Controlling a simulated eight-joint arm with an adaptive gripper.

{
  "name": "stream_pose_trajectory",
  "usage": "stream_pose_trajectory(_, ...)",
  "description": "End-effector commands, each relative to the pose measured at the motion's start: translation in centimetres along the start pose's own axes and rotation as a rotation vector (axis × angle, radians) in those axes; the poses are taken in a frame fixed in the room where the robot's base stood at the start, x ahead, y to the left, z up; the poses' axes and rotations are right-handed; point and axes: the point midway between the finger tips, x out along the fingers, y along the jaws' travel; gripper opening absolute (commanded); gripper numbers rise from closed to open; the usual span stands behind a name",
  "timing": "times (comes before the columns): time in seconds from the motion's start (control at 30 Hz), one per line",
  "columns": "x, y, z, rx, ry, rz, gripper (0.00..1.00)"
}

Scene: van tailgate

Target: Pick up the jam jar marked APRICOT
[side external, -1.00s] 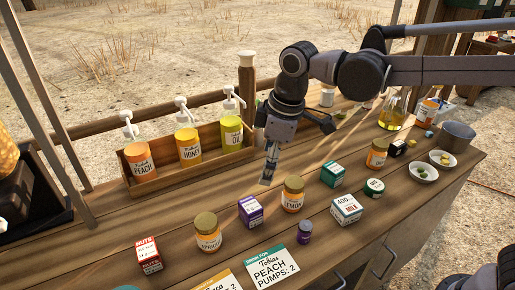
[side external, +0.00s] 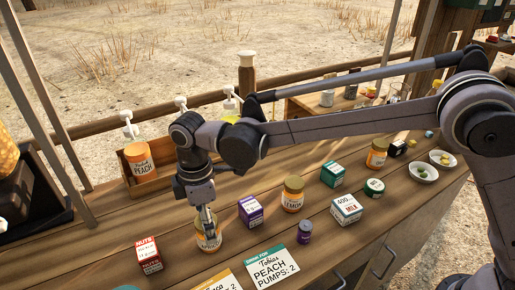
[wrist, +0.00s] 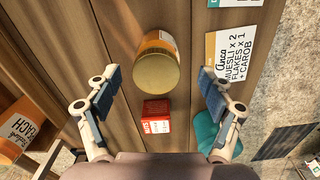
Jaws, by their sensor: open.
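The apricot jam jar (side external: 203,243), with a gold lid and orange contents, stands upright near the front left of the wooden counter. In the side view my gripper (side external: 208,222) points down over it and hides part of the lid and label. In the wrist view the jar's gold lid (wrist: 157,73) lies between my two spread fingers, with gaps on both sides. My gripper (wrist: 160,82) is open and empty. A similar jar marked LEMON (side external: 293,195) stands to the right.
A red NUTS box (side external: 148,255) stands just left of the jar; it also shows in the wrist view (wrist: 157,115). A purple box (side external: 250,211) stands to its right. Order cards (side external: 272,266) lie in front. A PEACH pump bottle (side external: 139,160) stands in the rack behind.

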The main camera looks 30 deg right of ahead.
Motion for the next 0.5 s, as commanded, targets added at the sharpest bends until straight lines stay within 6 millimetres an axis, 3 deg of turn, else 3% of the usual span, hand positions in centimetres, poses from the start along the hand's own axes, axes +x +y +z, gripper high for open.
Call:
stream_pose_trajectory(0.23,1.7,0.1,0.1,0.002,0.0,0.0,0.81)
stream_pose_trajectory(0.5,5.3,0.4,0.1,0.002,0.001,0.001,0.81)
